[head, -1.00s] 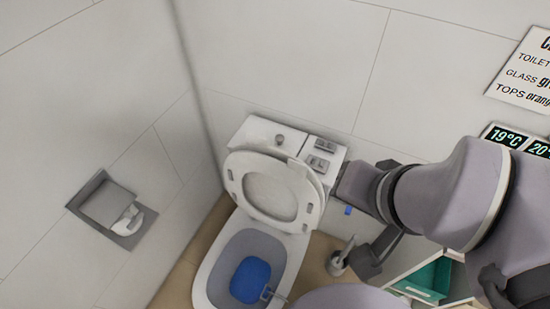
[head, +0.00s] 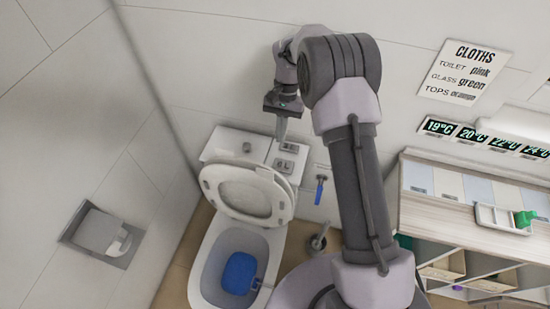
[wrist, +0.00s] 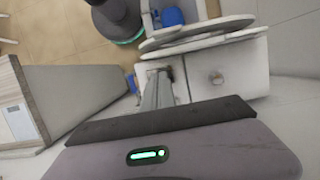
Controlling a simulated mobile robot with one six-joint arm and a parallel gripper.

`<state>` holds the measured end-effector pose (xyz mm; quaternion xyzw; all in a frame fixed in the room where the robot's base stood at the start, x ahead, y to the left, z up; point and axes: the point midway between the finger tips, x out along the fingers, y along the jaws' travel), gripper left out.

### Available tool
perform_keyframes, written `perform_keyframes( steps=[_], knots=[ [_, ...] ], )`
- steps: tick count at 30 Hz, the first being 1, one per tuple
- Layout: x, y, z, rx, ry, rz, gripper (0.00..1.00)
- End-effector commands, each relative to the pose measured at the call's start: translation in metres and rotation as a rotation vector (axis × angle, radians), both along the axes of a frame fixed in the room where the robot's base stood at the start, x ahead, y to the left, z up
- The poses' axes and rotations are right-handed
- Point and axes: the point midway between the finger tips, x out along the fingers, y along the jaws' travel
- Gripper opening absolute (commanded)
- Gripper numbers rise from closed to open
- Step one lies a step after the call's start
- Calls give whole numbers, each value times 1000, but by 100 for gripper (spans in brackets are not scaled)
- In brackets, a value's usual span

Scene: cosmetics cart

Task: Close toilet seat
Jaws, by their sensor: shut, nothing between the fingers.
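The white toilet (head: 208,267) stands in the corner. Its seat (head: 243,173) is raised and leans back against the cistern (head: 222,147), with the bowl open below. In the wrist view the raised seat (wrist: 195,38) shows edge-on, in front of the cistern (wrist: 240,65). My gripper (head: 280,138) points down above the right part of the cistern, behind the raised seat. It is shut and empty. The fingers also show in the wrist view (wrist: 158,85), over the cistern top; whether they touch it I cannot tell.
A blue object (head: 239,273) is in the bowl. A blue-handled item (head: 319,191) hangs on the wall right of the cistern, above a toilet brush (head: 318,243). The cart (head: 470,200) stands at right. A paper holder (head: 100,233) is on the left wall.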

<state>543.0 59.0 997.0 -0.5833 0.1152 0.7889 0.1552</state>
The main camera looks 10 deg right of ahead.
Motion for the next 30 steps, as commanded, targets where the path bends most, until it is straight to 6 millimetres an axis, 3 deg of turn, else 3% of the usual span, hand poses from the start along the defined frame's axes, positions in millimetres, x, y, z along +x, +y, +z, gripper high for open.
perform_keyframes(
  steps=[11, 18, 30],
  knots=[
    [-23, 9, -81, 0, 2, 1, 0],
    [-54, 22, -78, 1, 1, 0, 0],
    [-60, 25, -77, 1, -1, 0, 0]
  ],
)
